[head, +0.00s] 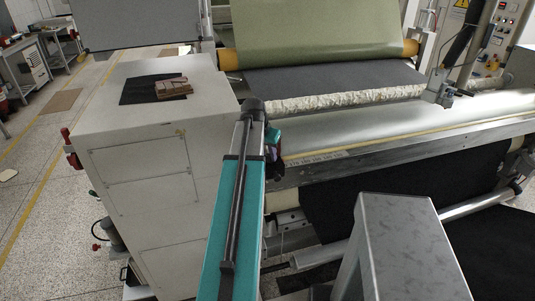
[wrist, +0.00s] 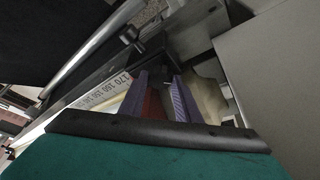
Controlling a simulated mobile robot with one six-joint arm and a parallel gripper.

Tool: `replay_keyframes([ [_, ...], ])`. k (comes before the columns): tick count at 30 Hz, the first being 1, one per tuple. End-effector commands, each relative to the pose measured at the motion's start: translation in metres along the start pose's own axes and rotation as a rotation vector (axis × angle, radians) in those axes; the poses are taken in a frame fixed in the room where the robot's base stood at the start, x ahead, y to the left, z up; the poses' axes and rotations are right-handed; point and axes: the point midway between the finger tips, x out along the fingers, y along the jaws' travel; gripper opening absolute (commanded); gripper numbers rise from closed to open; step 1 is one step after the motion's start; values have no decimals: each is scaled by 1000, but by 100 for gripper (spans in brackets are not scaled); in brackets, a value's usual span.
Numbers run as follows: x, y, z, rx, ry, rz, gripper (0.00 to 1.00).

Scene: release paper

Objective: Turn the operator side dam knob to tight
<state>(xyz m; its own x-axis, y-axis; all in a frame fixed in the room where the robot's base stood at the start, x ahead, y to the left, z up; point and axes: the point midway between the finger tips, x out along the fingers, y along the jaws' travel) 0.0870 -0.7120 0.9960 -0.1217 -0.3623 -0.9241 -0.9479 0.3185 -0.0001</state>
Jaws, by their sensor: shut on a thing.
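In the wrist view, the two purple fingers of my gripper (wrist: 160,98) reach forward past the dark wrist edge. A dark red part (wrist: 152,107) shows between them; I take it to be the side dam knob, and the fingers are shut on it. Its shape and setting are mostly hidden by the fingers and wrist. In the head view, my teal arm hides the knob, and my gripper (head: 272,147) is at the left end of the machine's front rail, beside the white cabinet.
A white cabinet (head: 130,150) stands left, with a brown block (head: 172,87) on a black mat. A grey box-like post (head: 395,245) stands at front right. A numbered scale (wrist: 110,88) and a cream-coloured piece (wrist: 208,98) lie close to the fingers.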

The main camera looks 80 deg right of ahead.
Motion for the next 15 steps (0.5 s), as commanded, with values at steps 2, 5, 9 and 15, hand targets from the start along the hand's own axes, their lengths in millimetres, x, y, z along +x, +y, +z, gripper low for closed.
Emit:
replay_keyframes([
  [2,-1,0,-1,-20,4,-12,8],
  [5,-1,0,-1,-58,4,-28,8],
  [9,-1,1,-1,-127,4,-57,8],
  [15,-1,2,-2,-257,4,-111,8],
])
